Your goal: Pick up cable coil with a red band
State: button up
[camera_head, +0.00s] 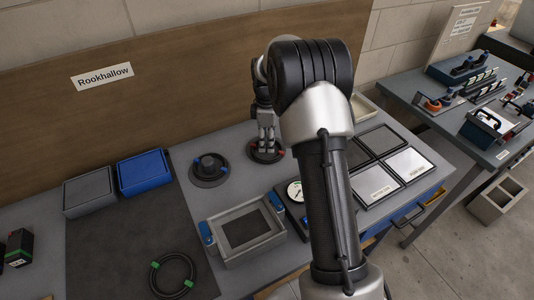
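My gripper (266,147) points down over a dark round item (257,159) on the bench. The finger gap is too small to read. A black cable coil (154,278) with green bands lies on the dark mat at the front.
A grey box (89,192) and a blue box (144,172) stand at the back left. A grey tray (243,258) and a dial gauge (295,191) are nearer. A second table (437,122) with tools stands right.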

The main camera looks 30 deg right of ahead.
aim_at(266, 159)
notch_tip(266, 159, down, 8)
jog(key=b, duration=0.2)
jog(key=shift+a+r+b, duration=0.15)
jog(key=shift+r+b, duration=0.05)
jog(key=shift+b, duration=0.15)
jog(key=shift+r, duration=0.1)
grip_shut()
